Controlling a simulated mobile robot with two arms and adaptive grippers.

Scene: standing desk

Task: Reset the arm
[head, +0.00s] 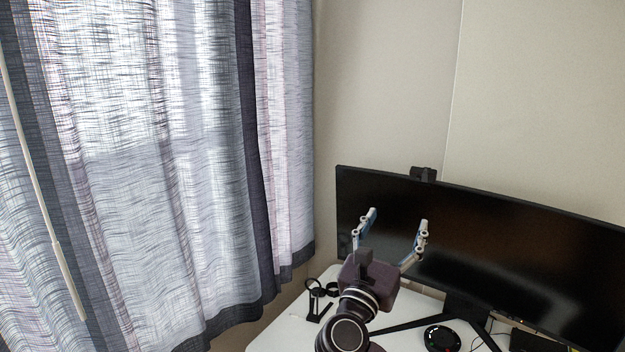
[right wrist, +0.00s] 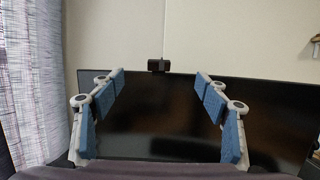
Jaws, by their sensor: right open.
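My right gripper (head: 394,222) is open and empty, with its two fingers spread apart in front of the dark monitor (head: 520,268). In the right wrist view the blue-padded fingers of my right gripper (right wrist: 160,82) stand wide apart with nothing between them but the monitor (right wrist: 165,125) behind. My right arm rises from the bottom of the head view over the white desk (head: 290,338). My left gripper is not in view.
A webcam (head: 423,174) sits on the monitor's top edge. A round black device (head: 442,338) and a black stand (head: 318,300) are on the desk. A curtain (head: 160,150) hangs at the left. The air above the monitor is clear.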

